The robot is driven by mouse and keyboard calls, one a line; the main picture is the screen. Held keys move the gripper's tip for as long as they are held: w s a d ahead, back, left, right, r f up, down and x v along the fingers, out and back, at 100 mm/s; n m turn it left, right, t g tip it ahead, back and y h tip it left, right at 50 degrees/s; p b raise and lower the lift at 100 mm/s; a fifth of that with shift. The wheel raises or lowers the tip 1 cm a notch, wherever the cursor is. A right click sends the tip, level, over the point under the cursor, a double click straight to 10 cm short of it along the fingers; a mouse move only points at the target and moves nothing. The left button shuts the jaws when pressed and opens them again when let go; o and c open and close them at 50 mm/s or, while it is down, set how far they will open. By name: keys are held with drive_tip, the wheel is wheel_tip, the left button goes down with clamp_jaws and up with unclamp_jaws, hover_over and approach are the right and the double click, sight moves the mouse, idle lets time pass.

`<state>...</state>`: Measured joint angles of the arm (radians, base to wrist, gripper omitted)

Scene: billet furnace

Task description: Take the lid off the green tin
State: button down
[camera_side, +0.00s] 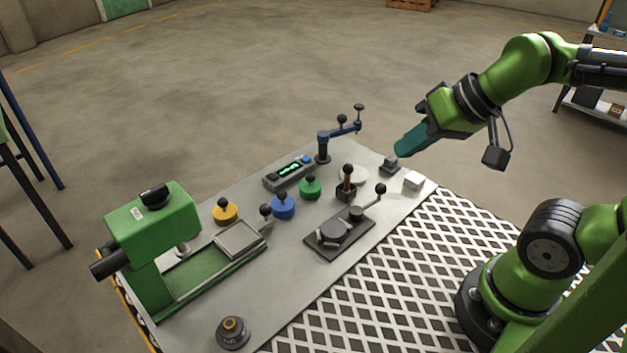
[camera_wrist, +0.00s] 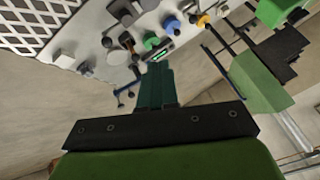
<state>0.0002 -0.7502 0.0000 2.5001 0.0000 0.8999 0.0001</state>
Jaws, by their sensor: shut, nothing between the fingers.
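The green tin (camera_side: 310,189) is a small round tin with a dark knob on top, its lid seated on it. It stands on the grey table between the blue tin and the dark block with a brown handle. It also shows in the wrist view (camera_wrist: 151,43). My gripper (camera_side: 401,150) is shut and empty, with teal fingers. It is raised over the table's far right corner, to the right of the green tin and apart from it. The fingers also show in the wrist view (camera_wrist: 157,75).
A blue tin (camera_side: 283,207) and a yellow tin (camera_side: 225,212) stand left of the green one. A blue crank post (camera_side: 323,149) and a display box (camera_side: 289,172) stand behind. A dark plate with a lever (camera_side: 333,233) lies in front. A green machine (camera_side: 152,235) fills the left end.

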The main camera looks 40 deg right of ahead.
drive_tip(key=shift+c, duration=1)
unclamp_jaws()
drive_tip(key=g+h, duration=0.2)
drive_tip(key=g, duration=0.5)
hover_over(310, 176)
wheel_tip(310, 176, down, 6)
drive_tip(key=r, duration=0.2)
drive_tip(key=f, duration=1.7)
drive_tip(key=shift+w+d+f, duration=0.1)
drive_tip(key=shift+w+d, duration=0.15)
drive_tip(key=shift+w, duration=0.05)
